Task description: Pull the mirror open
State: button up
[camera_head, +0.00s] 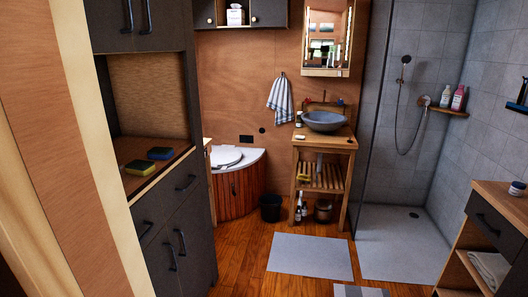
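The mirror (322,40) is a wood-framed cabinet on the back wall, above the grey basin (323,121) on its wooden stand. Bright strips run down its sides, and its face reflects part of a room. It looks shut, though it is too small to be sure. No handle can be made out. My gripper and arm are not in this view, so I see nothing touching the mirror. It stands well away from me, at the far end of the room.
A dark cabinet (183,210) stands close on the left, with sponges on its shelf. Wooden floor and a grey mat (310,255) lie before the basin. A glass panel (371,110) edges the shower at right. A drawer unit (495,225) stands at the near right.

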aim_at(328, 31)
jog(key=i, duration=3.85)
